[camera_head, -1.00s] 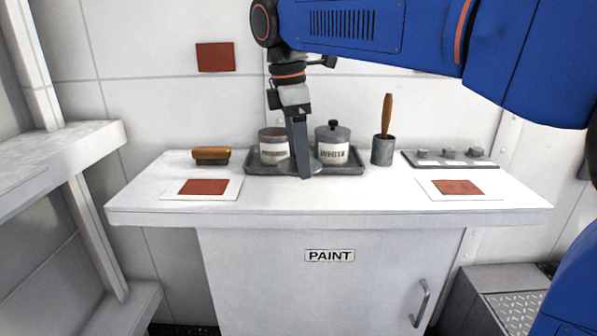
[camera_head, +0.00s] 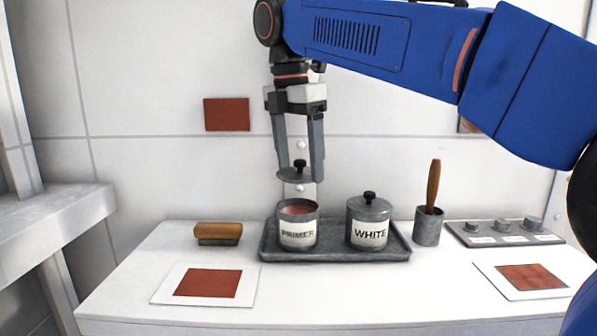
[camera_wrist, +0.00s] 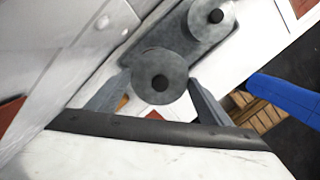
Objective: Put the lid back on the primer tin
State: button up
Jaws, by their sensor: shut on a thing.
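The primer tin (camera_head: 298,232) stands upright and uncovered at the left of the grey tray, with reddish-brown primer showing inside. My gripper (camera_head: 304,177) points down above it. It is shut on the round grey lid (camera_head: 292,176) with a black knob, which hangs above the tin, apart from it, and looks roughly level. In the wrist view the lid (camera_wrist: 160,76) lies between the two fingers and hides the primer tin. The lidded white tin (camera_head: 369,226) stands on the tray to the right; its top also shows in the wrist view (camera_wrist: 213,20).
The tray (camera_head: 335,255) sits on the white cabinet top. A brush (camera_head: 218,233) lies to its left. A cup (camera_head: 428,226) with a wooden-handled tool and a knob panel (camera_head: 506,233) stand to its right. Red sample cards (camera_head: 208,283) lie in front.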

jog(key=shift+w+a+r, duration=0.1)
jog(key=shift+w+a, duration=0.05)
jog(key=shift+w, duration=0.25)
jog(key=shift+f, duration=3.05)
jog(key=shift+f, duration=0.2)
jog(key=o, duration=1.1)
jog(key=shift+o, duration=0.6)
jog(key=shift+r, duration=3.5)
